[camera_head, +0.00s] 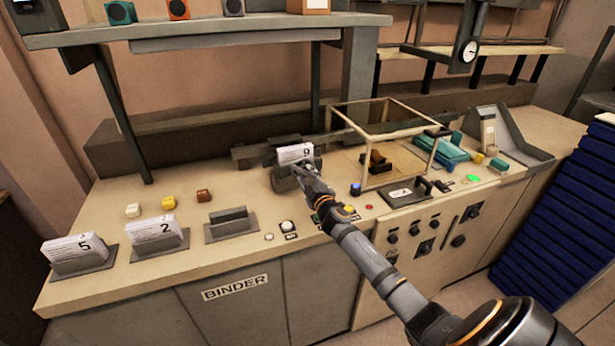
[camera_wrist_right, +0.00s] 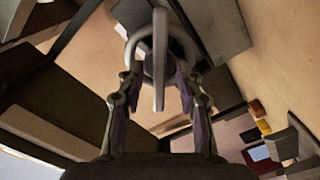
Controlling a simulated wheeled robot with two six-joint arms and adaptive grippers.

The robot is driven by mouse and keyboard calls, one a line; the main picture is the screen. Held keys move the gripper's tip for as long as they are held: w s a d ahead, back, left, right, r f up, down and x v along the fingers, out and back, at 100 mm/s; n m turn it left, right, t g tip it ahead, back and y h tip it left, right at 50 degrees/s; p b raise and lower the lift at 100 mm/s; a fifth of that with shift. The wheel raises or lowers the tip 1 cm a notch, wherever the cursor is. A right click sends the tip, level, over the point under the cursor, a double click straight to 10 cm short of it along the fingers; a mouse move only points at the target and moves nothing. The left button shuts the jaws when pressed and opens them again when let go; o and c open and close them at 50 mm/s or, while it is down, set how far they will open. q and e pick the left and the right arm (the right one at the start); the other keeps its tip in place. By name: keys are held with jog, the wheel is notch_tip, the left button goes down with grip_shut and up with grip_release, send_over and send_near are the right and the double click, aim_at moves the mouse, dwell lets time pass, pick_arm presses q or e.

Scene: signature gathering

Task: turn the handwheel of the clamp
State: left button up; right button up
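The clamp (camera_head: 284,183) stands on the counter with a stack of cards marked 9 (camera_head: 296,154) in it. My right gripper (camera_head: 304,171) reaches it from the front right and hides part of it. In the right wrist view the handwheel (camera_wrist_right: 160,12) is a pale ring with a straight bar across it. The fingers of my right gripper (camera_wrist_right: 158,80) stand apart on either side of the bar, with gaps beside it. The fingertips overlap the ring's lower sides; whether they touch it I cannot tell. My left gripper is not in view.
Card stacks marked 5 (camera_head: 79,250) and 2 (camera_head: 158,230) stand in holders at left, beside an empty-looking holder (camera_head: 231,225). A glass-sided frame (camera_head: 377,103) stands right of the clamp. A shelf (camera_head: 230,28) overhangs the back. The counter front has buttons (camera_head: 288,227).

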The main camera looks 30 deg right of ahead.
grip_shut()
dwell(0.3)
jog(key=n, duration=0.4)
jog(key=n+p, duration=0.1)
jog(key=n, duration=0.2)
jog(key=shift+f+n, duration=0.1)
jog(key=shift+n, duration=0.2)
jog(key=n, duration=0.4)
jog(key=shift+p, duration=0.4)
jog(key=shift+f+n, duration=0.15)
jog(key=shift+n, duration=2.05)
